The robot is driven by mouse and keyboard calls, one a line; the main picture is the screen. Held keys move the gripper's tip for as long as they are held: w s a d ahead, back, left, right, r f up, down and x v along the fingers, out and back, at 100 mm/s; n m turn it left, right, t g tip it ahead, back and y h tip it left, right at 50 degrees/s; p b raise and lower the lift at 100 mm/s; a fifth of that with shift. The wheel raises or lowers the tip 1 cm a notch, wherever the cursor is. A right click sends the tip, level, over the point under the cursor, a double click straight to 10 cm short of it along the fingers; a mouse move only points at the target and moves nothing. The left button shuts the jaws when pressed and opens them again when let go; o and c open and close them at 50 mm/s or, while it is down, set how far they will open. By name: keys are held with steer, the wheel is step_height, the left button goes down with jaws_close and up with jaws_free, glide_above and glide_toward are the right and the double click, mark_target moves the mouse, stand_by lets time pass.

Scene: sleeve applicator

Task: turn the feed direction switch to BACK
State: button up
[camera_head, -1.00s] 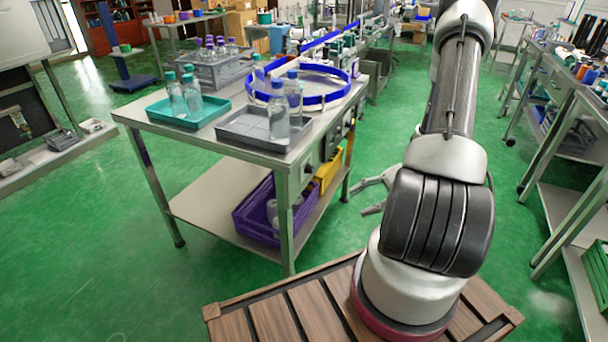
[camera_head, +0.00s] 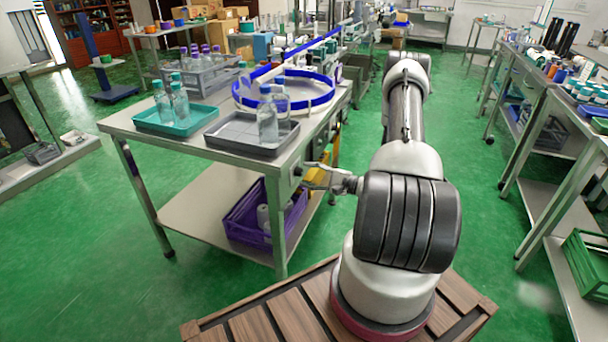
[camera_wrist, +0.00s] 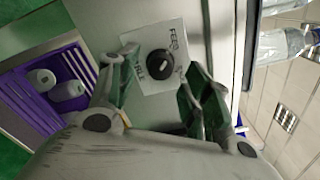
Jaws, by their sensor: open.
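In the wrist view, a round black knob (camera_wrist: 160,64) with a short pale mark sits on a white label plate on the grey panel. The label is partly readable, with "FEE" and "BLE" showing; I cannot read BACK or tell that this is the feed direction switch. My gripper (camera_wrist: 163,62) is open, with one finger on each side of the knob in the picture; I cannot tell whether they touch it. In the head view my gripper (camera_head: 315,176) is at the table's right side panel, near a dark knob (camera_head: 297,169).
The steel table (camera_head: 190,148) carries a teal tray (camera_head: 150,128), a grey tray (camera_head: 232,150), bottles and a blue-rimmed turntable (camera_head: 328,98). A purple crate (camera_head: 243,232) is on its lower shelf.

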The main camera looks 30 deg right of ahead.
steer(key=shift+x, duration=1.15)
steer(key=c, duration=1)
steer(key=shift+c, duration=0.2)
steer(key=shift+m, duration=0.5)
steer(key=m, duration=0.3)
steer(key=shift+m, duration=0.4)
steer(key=m, duration=0.4)
steer(key=shift+s+m, duration=0.1)
steer(key=shift+m, duration=0.2)
steer(key=m, duration=0.4)
steer(key=shift+m, duration=2.2)
